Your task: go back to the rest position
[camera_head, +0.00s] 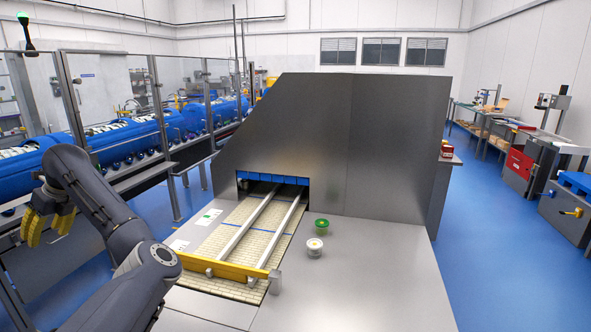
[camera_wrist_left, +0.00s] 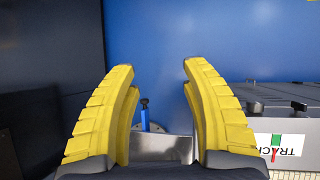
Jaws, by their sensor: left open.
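My left gripper (camera_head: 47,232) hangs at the far left of the head view, with its yellow fingers pointing down. It is to the left of the steel worktop and apart from it. In the left wrist view the two ribbed yellow fingers (camera_wrist_left: 157,68) stand wide apart with nothing between them; blue floor shows beyond. My right gripper is not in view.
A conveyor (camera_head: 240,238) with two metal rails and a yellow bar (camera_head: 222,267) across its front runs into a large steel housing (camera_head: 340,130). Glazed guard panels (camera_head: 110,95) stand behind my left arm. The steel top (camera_head: 370,290) right of the tubs is clear.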

